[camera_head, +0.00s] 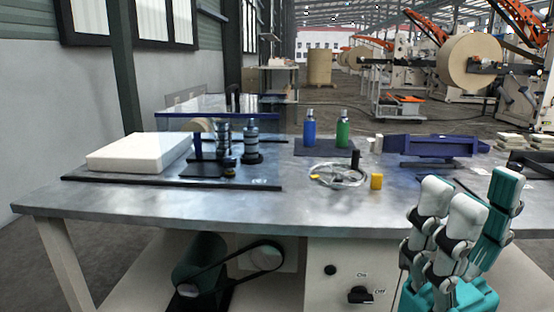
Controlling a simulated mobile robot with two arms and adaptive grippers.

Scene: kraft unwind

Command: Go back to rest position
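My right gripper (478,192) is at the lower right, in front of the workbench's front edge. Its white and teal fingers point up and stand apart, with nothing visible between them. It looks open and empty. My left gripper is not in view. The metal workbench (240,208) spans the picture ahead of me.
On the bench are a white block (138,153), a blue bottle (309,130), a green bottle (343,131), a coiled clear hose (340,182), a yellow piece (376,181) and a dark blue tool (430,146). The bench's front strip is mostly clear.

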